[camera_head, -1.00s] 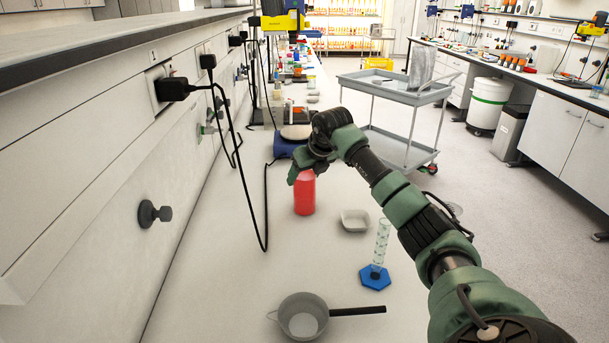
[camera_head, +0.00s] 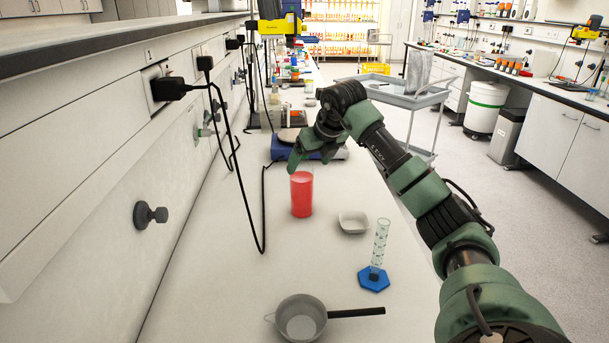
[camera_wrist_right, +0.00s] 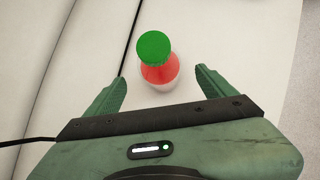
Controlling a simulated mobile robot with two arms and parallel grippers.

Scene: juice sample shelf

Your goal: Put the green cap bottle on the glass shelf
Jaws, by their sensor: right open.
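The green cap bottle (camera_head: 301,196), with a red body, stands upright on the bench. Its green cap (camera_wrist_right: 154,47) shows in the right wrist view; my gripper hides it in the head view. My right gripper (camera_head: 311,155) is open and empty, close above and behind the bottle top in the head view. In the right wrist view the bottle body (camera_wrist_right: 159,74) appears between the spread fingers, touching neither. A lit shelf unit (camera_head: 340,28) with rows of orange bottles stands far back; I cannot tell whether it is glass. My left gripper is not in view.
A small white dish (camera_head: 353,222), a measuring cylinder (camera_head: 380,243) on a blue base and a pan (camera_head: 301,318) stand nearer on the bench. A blue device (camera_head: 282,150) is behind the bottle. A black cable hangs left. A grey trolley (camera_head: 395,95) stands right of the bench.

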